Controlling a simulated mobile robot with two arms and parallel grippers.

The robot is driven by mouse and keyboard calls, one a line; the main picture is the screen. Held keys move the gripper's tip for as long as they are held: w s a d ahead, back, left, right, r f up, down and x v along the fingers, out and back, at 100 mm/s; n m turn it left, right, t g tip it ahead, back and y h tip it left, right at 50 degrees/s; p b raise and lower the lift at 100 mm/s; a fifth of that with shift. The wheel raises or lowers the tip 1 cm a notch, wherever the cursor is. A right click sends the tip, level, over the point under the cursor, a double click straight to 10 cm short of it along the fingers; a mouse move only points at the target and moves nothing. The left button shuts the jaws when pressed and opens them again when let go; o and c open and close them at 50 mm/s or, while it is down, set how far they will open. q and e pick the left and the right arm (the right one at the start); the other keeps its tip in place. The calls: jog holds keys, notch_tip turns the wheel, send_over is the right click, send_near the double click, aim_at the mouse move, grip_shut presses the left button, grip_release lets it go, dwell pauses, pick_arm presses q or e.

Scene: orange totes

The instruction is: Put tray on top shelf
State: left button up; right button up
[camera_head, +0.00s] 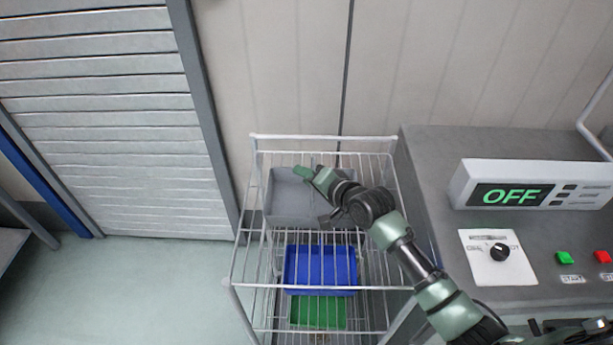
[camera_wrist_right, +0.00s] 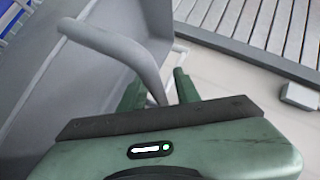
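A grey tray (camera_head: 287,207) is at the top level of the white wire rack, at its left side. My right arm reaches in from the lower right, and my right gripper (camera_head: 309,173) is over the tray's back part. In the right wrist view, a grey wall (camera_wrist_right: 75,75) fills the left side. A curved grey bar (camera_wrist_right: 120,50) runs down between the two green fingers of my right gripper (camera_wrist_right: 158,90). The frames do not show whether the fingers press on the bar. My left gripper is out of view.
The wire rack (camera_head: 322,137) also holds a blue tray (camera_head: 318,268) and a green tray (camera_head: 318,312) on lower levels. A grey machine with an "OFF" display (camera_head: 512,194) stands close on the right. A shutter (camera_head: 110,120) is at the left, with open floor before it.

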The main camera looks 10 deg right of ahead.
jog(key=b+v, duration=0.1)
jog(key=v, duration=1.1)
jog(key=shift+r, duration=0.15)
